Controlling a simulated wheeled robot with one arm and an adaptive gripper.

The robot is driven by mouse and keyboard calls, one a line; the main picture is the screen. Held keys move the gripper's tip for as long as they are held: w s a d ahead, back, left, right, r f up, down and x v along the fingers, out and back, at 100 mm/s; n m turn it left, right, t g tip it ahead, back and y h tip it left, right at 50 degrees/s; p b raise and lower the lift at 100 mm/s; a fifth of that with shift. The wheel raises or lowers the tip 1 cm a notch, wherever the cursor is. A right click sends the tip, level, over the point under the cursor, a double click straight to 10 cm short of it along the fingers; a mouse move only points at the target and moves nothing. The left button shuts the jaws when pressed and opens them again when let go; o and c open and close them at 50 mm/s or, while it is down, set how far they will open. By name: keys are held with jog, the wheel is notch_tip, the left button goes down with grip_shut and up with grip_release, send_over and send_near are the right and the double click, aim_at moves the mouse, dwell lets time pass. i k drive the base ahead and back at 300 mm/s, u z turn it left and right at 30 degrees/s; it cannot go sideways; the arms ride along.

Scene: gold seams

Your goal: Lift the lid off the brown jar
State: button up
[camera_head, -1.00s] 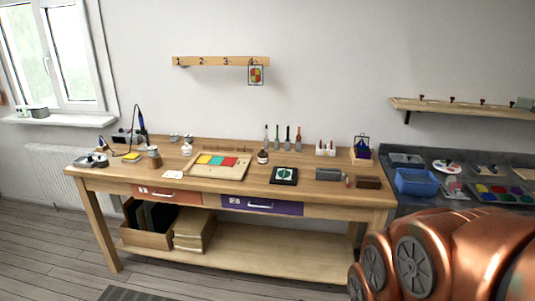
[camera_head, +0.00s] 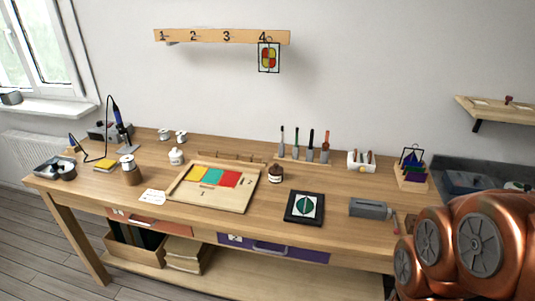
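A small dark brown jar (camera_head: 275,174) with a pale label stands upright on the workbench (camera_head: 340,185), just right of the wooden tray. Its top appears to be covered, but the lid is too small to make out clearly. My gripper is out of view; only copper-coloured links of my arm show at the lower right.
The wooden tray (camera_head: 243,201) holds coloured panes left of the jar. A black-framed leaf panel (camera_head: 304,207) lies in front and to its right. Upright tools (camera_head: 309,147) stand behind it. A grey block (camera_head: 369,208) lies further right. Bare wood shows around the jar.

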aim_at(276, 169)
jog(key=u, duration=0.7)
jog(key=i, duration=1.2)
jog(key=u, duration=0.85)
